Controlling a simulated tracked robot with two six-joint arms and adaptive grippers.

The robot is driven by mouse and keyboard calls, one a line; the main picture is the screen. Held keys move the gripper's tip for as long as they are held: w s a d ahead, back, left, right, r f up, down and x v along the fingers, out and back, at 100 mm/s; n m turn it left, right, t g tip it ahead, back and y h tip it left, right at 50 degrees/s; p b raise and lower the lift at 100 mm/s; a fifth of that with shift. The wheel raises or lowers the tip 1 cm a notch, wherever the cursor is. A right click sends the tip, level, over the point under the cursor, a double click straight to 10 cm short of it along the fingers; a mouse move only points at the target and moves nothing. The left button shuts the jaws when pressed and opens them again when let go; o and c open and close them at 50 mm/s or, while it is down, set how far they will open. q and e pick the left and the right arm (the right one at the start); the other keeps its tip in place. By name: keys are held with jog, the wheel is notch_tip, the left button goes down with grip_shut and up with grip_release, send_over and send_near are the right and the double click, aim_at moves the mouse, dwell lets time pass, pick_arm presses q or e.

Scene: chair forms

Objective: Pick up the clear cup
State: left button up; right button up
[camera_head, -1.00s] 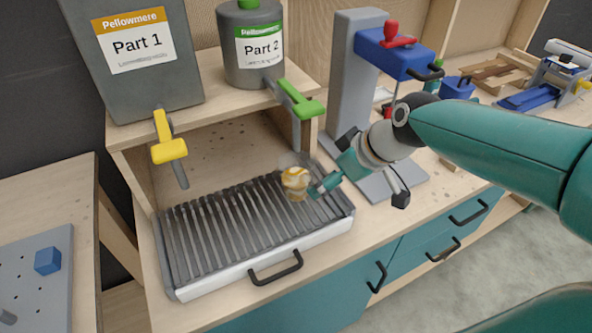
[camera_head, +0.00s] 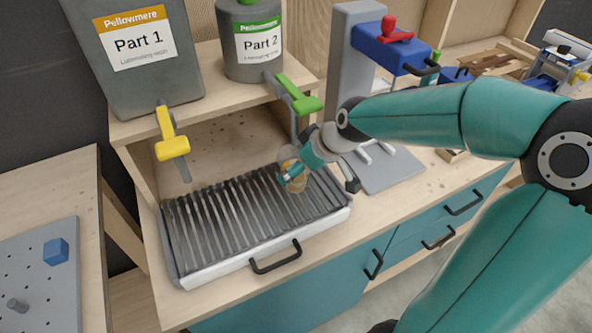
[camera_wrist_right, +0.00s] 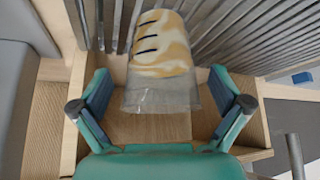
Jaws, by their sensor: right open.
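The clear cup (camera_head: 289,155) stands on the slatted grate (camera_head: 215,220) near its right end, with yellow and white streaked contents inside. My right gripper (camera_head: 291,178) overlaps the cup in the head view and partly hides it. In the right wrist view the gripper (camera_wrist_right: 160,88) is open, one finger on each side of the cup (camera_wrist_right: 160,50). The clear rim end lies between the fingertips, with a visible gap on both sides. My left gripper is not in view.
A container labelled Part 1 (camera_head: 140,60) with a yellow tap (camera_head: 172,147) and one labelled Part 2 (camera_head: 255,50) with a green tap (camera_head: 300,98) stand on the shelf behind the grate. A grey press with a blue head (camera_head: 393,50) stands to the right.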

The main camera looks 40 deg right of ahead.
jog(key=c, duration=1)
jog(key=shift+r, duration=0.15)
